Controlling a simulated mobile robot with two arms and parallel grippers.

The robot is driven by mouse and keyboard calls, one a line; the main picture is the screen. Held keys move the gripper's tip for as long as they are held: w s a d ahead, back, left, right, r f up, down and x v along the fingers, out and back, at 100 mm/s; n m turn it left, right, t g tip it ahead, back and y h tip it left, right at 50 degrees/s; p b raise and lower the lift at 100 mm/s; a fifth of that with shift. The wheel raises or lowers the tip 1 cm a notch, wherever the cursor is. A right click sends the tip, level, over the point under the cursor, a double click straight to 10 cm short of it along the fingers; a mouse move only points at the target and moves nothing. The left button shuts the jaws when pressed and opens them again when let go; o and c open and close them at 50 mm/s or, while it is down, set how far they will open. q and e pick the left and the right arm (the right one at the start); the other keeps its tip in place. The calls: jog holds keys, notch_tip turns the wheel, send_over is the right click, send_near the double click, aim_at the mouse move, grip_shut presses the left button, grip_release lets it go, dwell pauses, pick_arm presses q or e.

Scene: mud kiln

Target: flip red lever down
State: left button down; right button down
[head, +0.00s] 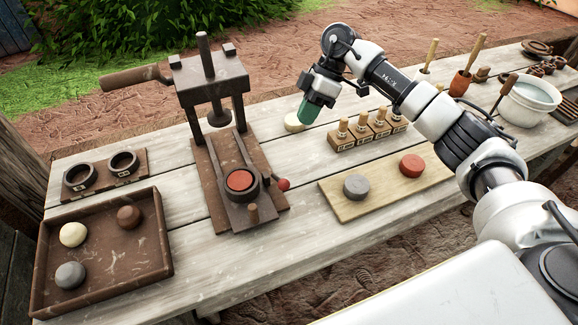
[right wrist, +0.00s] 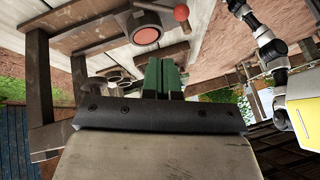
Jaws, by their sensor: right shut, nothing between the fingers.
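The red lever (head: 283,184) is a small red ball knob on a short arm at the right side of the press's round mould. Its exact tilt is hard to tell. The dark wooden press (head: 208,75) stands on the table with reddish clay (head: 240,181) in the mould. My right gripper (head: 306,115) has green fingers, shut and empty, pointing down above the table, right of the press and apart from the knob. In the right wrist view the fingers (right wrist: 163,75) are together, and the red knob (right wrist: 181,13) shows beyond them. My left arm seems to show small at upper right there; its fingers are unclear.
A tray (head: 165,245) with several balls and two rings (head: 123,164) lie left of the press. A board (head: 335,205) with grey and red discs lies to the right. Stamps (head: 362,131) stand behind it, and a white pot (head: 530,100) is farther right.

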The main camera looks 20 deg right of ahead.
jog(key=shift+d, duration=0.25)
jog(key=p, duration=0.2)
send_near(279, 180)
jog(key=x, duration=0.2)
jog(key=s+f+p, duration=0.1)
jog(key=s+a+f, duration=0.1)
jog(key=shift+a+f+p, duration=0.3)
jog(key=shift+a+p, duration=0.05)
